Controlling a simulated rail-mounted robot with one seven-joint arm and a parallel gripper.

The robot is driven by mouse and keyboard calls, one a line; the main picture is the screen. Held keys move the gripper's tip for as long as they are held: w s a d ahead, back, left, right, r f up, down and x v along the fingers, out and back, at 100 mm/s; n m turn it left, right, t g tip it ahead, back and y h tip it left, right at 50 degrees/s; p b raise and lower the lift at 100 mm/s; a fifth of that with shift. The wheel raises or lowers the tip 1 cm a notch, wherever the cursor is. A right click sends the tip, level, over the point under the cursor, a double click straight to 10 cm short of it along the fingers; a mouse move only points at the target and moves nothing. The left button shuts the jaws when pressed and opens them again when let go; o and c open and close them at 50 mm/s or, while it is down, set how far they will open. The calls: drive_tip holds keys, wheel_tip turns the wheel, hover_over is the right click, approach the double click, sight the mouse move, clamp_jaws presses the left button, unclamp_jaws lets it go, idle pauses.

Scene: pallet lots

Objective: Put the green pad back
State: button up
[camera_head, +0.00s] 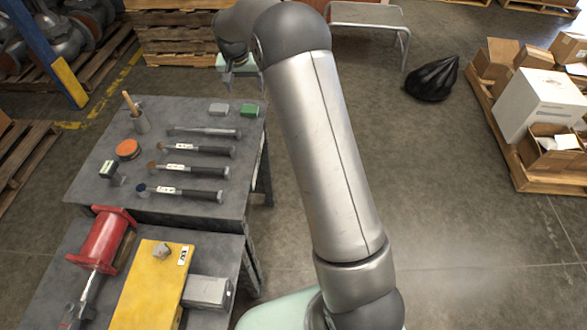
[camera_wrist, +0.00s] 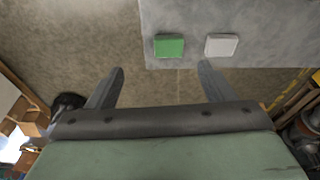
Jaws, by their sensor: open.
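The green pad (camera_head: 250,110) lies flat on the far right corner of the grey table (camera_head: 90,180). A light grey pad (camera_head: 219,109) lies just left of it, a small gap between them. In the wrist view the green pad (camera_wrist: 169,46) sits near the table edge, left of the grey pad (camera_wrist: 221,45). My gripper (camera_head: 243,84) is beyond the table's far edge, above the floor side. It is open and empty, and its fingers (camera_wrist: 160,85) point toward the table edge with both pads ahead of them, apart from the fingers.
Several dark-handled tools (camera_head: 195,150) lie in rows on the table. A nearer table holds a yellow case (camera_head: 150,285) and a red part (camera_head: 103,240).

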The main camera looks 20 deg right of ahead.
drive_tip(key=s+r+n+g, duration=0.1)
drive_tip(key=s+r, duration=0.3)
drive_tip(key=s, duration=0.8)
drive_tip(key=s+r+n, duration=0.2)
drive_tip(key=s+r, duration=0.2)
drive_tip(key=s, duration=0.8)
drive_tip(key=s+d+f+n+g+y, duration=0.1)
drive_tip(key=s+f, duration=0.2)
drive_tip(key=s, duration=1.7)
drive_tip(key=shift+f+n, duration=0.2)
drive_tip(key=shift+n, duration=0.2)
wheel_tip(320, 180, down, 11)
drive_tip(key=b, duration=1)
drive_tip(key=shift+d+f+g, duration=0.15)
drive_tip(key=shift+g, duration=0.15)
